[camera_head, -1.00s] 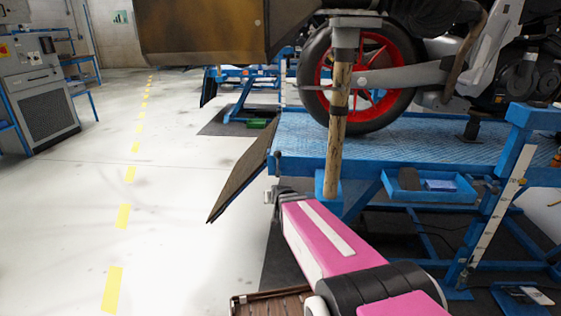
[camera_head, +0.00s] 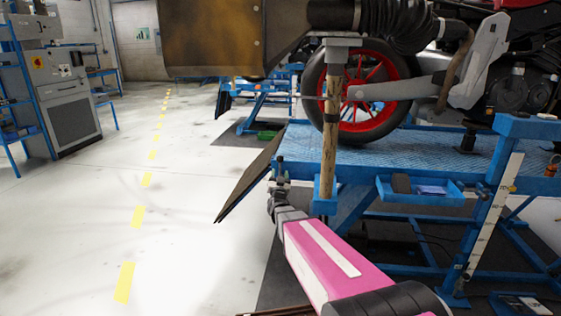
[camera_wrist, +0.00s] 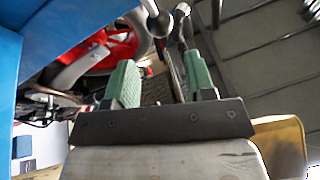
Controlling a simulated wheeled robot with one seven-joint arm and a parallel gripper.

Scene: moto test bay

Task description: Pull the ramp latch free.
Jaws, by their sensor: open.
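The ramp latch seems to be the small metal fitting (camera_head: 279,166) at the left corner of the blue lift table, beside the ramp's hinge edge. In the wrist view, a rounded metal knob (camera_wrist: 158,20) shows beyond the fingers; I cannot tell for sure that it belongs to the latch. My gripper (camera_wrist: 158,68) is open, its two green fingers apart, with no grip on the knob visible. In the head view, my gripper (camera_head: 279,190) is small and dark, just below the fitting. The dark ramp flap (camera_head: 250,178) slopes down to the left.
A wooden post (camera_head: 333,140) stands close right of my gripper. The blue lift table (camera_head: 420,155) carries a motorcycle with a red-rimmed wheel (camera_head: 362,95). A rusty box (camera_head: 205,40) hangs across the top. Pale floor (camera_head: 70,220) is clear to the left.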

